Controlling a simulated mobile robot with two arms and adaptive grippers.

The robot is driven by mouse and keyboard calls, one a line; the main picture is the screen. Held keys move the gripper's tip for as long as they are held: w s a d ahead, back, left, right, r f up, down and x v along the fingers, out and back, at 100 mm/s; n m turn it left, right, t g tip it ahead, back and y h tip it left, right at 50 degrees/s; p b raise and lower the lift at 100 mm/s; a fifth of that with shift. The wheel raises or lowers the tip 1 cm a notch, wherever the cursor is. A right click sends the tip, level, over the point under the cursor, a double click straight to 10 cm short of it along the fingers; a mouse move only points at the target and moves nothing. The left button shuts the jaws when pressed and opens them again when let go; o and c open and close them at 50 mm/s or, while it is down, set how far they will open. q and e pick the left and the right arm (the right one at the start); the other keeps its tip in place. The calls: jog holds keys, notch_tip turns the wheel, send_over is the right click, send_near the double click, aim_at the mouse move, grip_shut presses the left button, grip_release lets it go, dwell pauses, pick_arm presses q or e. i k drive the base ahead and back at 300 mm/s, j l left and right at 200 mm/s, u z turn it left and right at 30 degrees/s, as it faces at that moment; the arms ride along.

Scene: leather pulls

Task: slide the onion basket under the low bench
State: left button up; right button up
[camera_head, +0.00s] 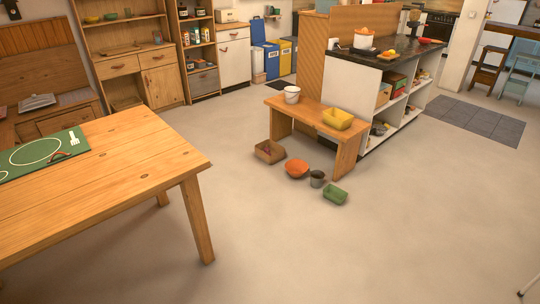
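The low wooden bench (308,114) stands on the floor in the middle of the view, against the white shelf unit. A small brown box-like basket (262,155) sits on the floor in front of the bench's left leg. Something small and reddish shows inside it; it is too small to tell whether these are onions. The basket appears outside the bench's footprint. Neither of my grippers is in view.
An orange bowl (297,169), a grey pot (317,179) and a green tray (335,194) stand on the floor before the bench. A wooden table (130,160) fills the left. The front floor is clear.

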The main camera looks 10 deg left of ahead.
aim_at(272, 160)
jog(key=i+l+u, duration=0.2)
jog(key=i, duration=2.25)
jog(key=i+j+u, duration=0.15)
jog(key=i, duration=0.9)
jog(key=i+j+z, duration=0.35)
jog(key=i+j, duration=0.15)
jog(key=i+j+z, duration=0.35)
jog(key=j, duration=0.25)
jog(key=i, duration=0.1)
